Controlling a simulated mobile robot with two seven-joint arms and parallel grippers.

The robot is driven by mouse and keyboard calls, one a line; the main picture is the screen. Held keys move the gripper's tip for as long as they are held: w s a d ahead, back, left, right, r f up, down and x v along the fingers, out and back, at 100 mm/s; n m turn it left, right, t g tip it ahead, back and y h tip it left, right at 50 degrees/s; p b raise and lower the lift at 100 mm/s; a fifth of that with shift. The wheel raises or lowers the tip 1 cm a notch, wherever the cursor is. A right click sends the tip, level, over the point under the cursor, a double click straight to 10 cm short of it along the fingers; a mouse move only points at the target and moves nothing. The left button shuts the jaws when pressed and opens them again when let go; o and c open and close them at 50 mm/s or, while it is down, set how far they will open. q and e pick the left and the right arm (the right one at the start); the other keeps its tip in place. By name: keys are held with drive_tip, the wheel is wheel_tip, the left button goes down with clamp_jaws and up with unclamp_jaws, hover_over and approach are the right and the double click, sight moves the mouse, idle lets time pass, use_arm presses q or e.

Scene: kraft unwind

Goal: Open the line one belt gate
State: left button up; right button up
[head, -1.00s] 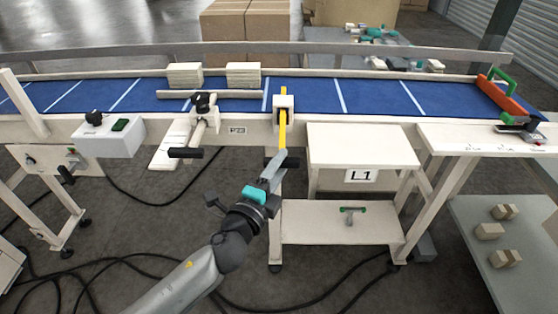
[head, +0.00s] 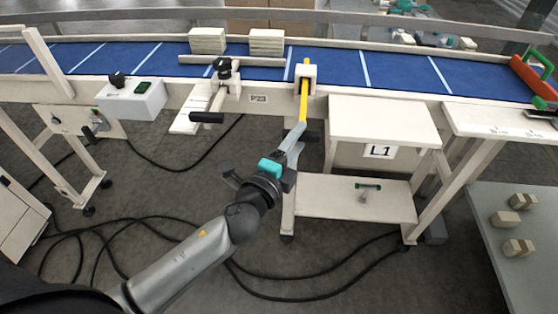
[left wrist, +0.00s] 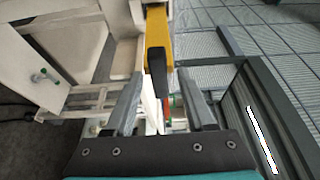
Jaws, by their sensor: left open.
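The line one belt (head: 345,70) is a long blue conveyor with white cross lines. A yellow gate lever (head: 304,95) hangs from a white bracket (head: 306,72) on its near side. In the left wrist view the lever (left wrist: 156,40) ends in a black grip (left wrist: 158,66). My left gripper (head: 297,133) is at the lever's lower end. Its fingers are apart, one on each side of the black grip as the left wrist view (left wrist: 160,103) shows it; I cannot tell whether they touch it. My right gripper is not in view.
An L1 sign (head: 380,151) marks a white stand right of the lever. A black-handled clamp (head: 222,88) and a grey control box (head: 132,99) sit to the left. Two board stacks (head: 207,41) stand on the belt's far side. Cables (head: 130,230) lie on the floor.

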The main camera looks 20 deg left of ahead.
use_arm(q)
drive_tip(key=s+a+b, duration=0.1)
drive_tip(key=s+b, duration=0.3)
drive_tip(key=s, duration=1)
drive_tip(key=shift+s+a, duration=0.3)
drive_tip(key=shift+a, duration=0.05)
drive_tip(key=s+a+f+n+g+y, duration=0.1)
drive_tip(key=s+a+f+n+g, duration=0.2)
drive_tip(key=f, duration=1.4)
drive_tip(key=s+f+n+g+y, duration=0.15)
drive_tip(key=f+n+g, duration=0.35)
drive_tip(key=f, duration=1.2)
drive_tip(key=s+f+n+g, duration=0.8)
drive_tip(key=s+f, duration=1.1)
drive_tip(key=s, duration=0.4)
drive_tip(key=shift+s+d+n+g+h+b, duration=0.2)
drive_tip(key=shift+s+n+g+h+b, duration=0.1)
drive_tip(key=shift+n+g+h, duration=0.15)
